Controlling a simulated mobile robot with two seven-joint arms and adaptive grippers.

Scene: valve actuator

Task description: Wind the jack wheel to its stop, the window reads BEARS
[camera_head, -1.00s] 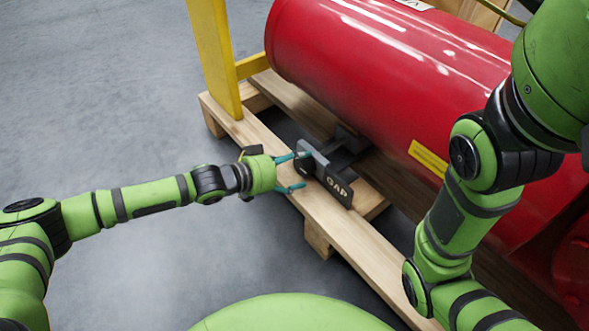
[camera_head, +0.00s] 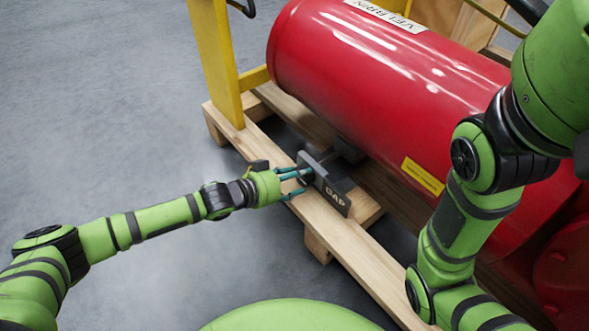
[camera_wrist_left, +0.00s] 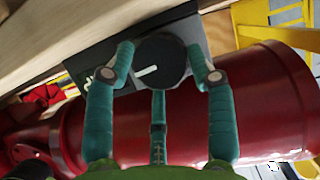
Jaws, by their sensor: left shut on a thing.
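The jack is a dark block (camera_head: 325,186) on the pallet's near rail, below the red cylinder. Its front face reads GAP (camera_head: 336,199). In the left wrist view the jack wheel (camera_wrist_left: 163,62) is a dark round knob with a white line, on the dark plate (camera_wrist_left: 185,30). My left gripper (camera_head: 303,182) is at the wheel, its teal fingers shut on the rim from both sides. In the left wrist view the fingertips (camera_wrist_left: 165,62) flank the knob, with a third finger below. The fingers hide most of the wheel in the head view. My right gripper is out of view.
The red cylinder (camera_head: 375,90) lies above the wooden pallet (camera_head: 350,245), close behind the jack. A yellow post (camera_head: 216,60) stands at the pallet's left end. The grey floor (camera_head: 110,100) to the left is clear. My right arm crosses the right side.

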